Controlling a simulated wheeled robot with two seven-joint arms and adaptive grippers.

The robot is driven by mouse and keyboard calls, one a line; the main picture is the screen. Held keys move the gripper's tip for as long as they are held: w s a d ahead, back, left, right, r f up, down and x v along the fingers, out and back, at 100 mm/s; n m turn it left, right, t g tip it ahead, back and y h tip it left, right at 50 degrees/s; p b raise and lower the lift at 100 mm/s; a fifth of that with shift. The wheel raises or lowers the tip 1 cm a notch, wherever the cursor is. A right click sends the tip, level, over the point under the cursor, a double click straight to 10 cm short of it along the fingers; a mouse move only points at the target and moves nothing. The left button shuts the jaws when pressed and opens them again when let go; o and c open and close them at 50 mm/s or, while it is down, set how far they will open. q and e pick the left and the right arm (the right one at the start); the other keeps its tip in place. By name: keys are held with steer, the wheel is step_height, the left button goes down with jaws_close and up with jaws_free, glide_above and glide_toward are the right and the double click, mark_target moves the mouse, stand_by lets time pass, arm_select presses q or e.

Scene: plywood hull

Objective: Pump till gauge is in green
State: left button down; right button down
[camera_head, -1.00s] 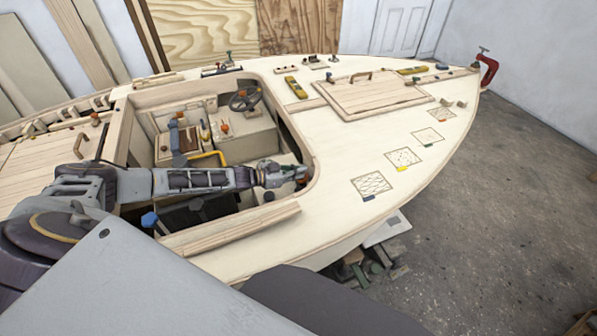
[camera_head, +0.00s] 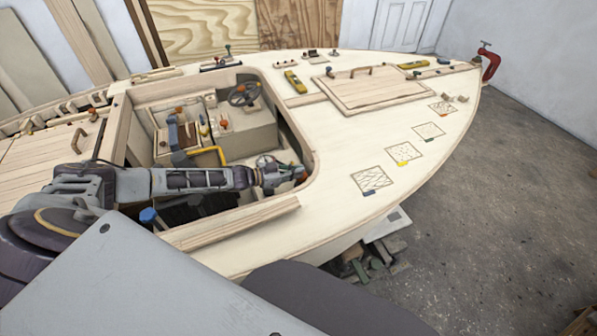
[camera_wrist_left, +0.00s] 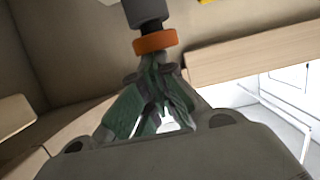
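My left gripper (camera_head: 291,175) reaches into the boat's open cockpit, near its right inner wall. In the left wrist view my green-padded fingers (camera_wrist_left: 152,72) come together on the narrow neck of a dark grey handle (camera_wrist_left: 146,12) with an orange collar (camera_wrist_left: 155,42). The orange part (camera_head: 301,178) also shows at the fingertips in the head view. A round, pale-rimmed thing (camera_head: 265,161) shows just above the gripper; I cannot tell whether it is the gauge. No needle or green band is readable. My right gripper is not in view.
The cockpit's wooden rim (camera_head: 245,225) runs close around my left arm. A blue-topped lever (camera_head: 174,134), a yellow handle (camera_head: 210,154) and a steering wheel (camera_head: 243,95) stand inside. A hatch (camera_head: 375,92) and patterned deck patches (camera_head: 372,180) lie to the right.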

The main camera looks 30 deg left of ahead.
arm_select(q)
steer(key=v, duration=0.7)
stand_by(0.3)
steer(key=shift+a, duration=0.15)
steer(key=shift+r, duration=0.15)
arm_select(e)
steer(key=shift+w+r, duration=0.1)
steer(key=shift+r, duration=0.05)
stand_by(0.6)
